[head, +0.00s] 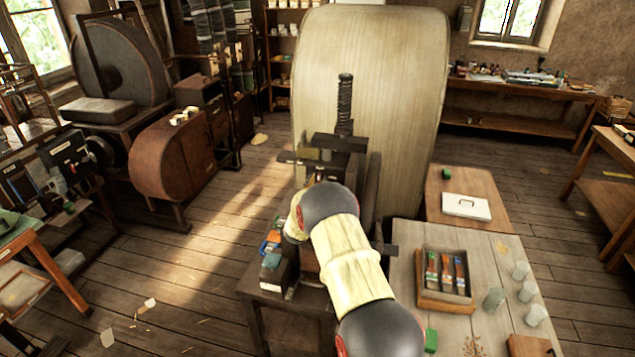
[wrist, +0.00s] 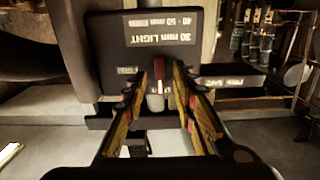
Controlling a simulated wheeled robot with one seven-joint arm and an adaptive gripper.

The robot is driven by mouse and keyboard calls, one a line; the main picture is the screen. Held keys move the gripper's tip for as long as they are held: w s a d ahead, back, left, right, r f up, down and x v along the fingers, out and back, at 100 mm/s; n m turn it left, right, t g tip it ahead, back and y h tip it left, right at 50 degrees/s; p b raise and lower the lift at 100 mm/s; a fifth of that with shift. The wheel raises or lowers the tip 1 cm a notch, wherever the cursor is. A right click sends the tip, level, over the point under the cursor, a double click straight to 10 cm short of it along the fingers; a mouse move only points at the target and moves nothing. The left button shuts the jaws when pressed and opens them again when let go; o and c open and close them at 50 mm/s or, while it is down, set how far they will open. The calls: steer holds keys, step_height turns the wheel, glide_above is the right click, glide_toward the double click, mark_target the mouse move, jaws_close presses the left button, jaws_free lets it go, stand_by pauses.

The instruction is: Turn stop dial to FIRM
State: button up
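The press (head: 345,105) stands ahead, with a dark vertical screw, in front of a large pale rounded wooden form. In the wrist view, a dark plate (wrist: 118,50) carries white lettering that appears to read 30 mm LIGHT and 40-50 mm FIRM; a small label at its lower left is hard to read. A small pale knob with a red bar (wrist: 165,72), apparently the stop dial, sits below the lettering. My gripper (wrist: 168,75) is open, its two fingers on either side of the knob. Whether a finger touches it I cannot tell. In the head view my arm hides the gripper and dial.
A brown rounded cabinet (head: 170,160) stands at the left. The plank floor between cabinet and press is mostly clear.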

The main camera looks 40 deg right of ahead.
steer(key=shift+c, duration=1.1)
steer(key=c, duration=0.4)
jaws_close()
